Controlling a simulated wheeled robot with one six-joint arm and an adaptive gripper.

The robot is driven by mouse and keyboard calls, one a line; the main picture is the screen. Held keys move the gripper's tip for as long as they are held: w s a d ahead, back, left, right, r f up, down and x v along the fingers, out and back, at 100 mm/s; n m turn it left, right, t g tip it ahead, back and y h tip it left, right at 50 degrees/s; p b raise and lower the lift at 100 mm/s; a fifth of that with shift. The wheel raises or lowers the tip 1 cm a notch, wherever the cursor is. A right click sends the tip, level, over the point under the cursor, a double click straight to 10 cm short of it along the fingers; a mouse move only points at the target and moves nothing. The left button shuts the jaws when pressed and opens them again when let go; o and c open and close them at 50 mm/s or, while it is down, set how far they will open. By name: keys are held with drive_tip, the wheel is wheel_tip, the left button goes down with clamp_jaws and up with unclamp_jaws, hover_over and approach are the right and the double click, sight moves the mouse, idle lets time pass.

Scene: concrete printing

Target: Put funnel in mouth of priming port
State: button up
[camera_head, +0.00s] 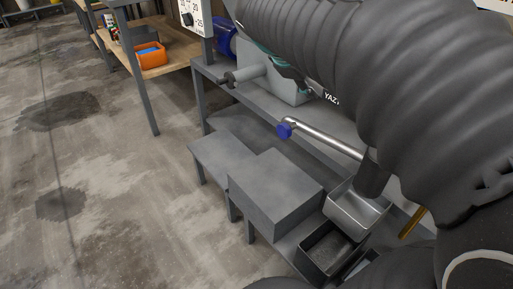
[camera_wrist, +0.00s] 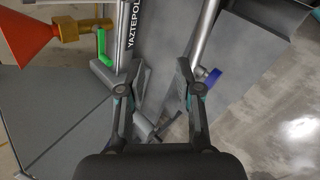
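In the wrist view an orange-red funnel (camera_wrist: 28,36) is at the upper left, its wide end at the picture's left edge. Its narrow end meets a yellow fitting (camera_wrist: 75,30), which looks like the priming port. How deep it sits there I cannot tell. A green lever (camera_wrist: 102,48) is on that fitting. My gripper (camera_wrist: 157,72) is open, with nothing between its fingers, and is apart from the funnel, to the right of it in this view. In the head view my arm hides the gripper, and the funnel is not visible.
A metal pipe with a blue end (camera_head: 284,130) sticks out beside my arm. Below it are a grey box-shaped step (camera_head: 275,190), a metal tray (camera_head: 357,210) and a dark tray (camera_head: 328,248). A workbench with an orange bin (camera_head: 151,56) stands farther back. The left floor is clear.

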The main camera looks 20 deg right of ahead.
drive_tip(key=s+a+f+m+t+y, duration=0.1)
drive_tip(key=s+a+f+m+y, duration=0.2)
drive_tip(key=s+a+f, duration=0.3)
drive_tip(key=s+a+f+m+t+y, duration=0.2)
drive_tip(key=s+a+f+y, duration=0.3)
drive_tip(key=a, duration=0.5)
drive_tip(key=shift+s+a+f+m, duration=0.4)
drive_tip(key=shift+s+f+m, duration=0.5)
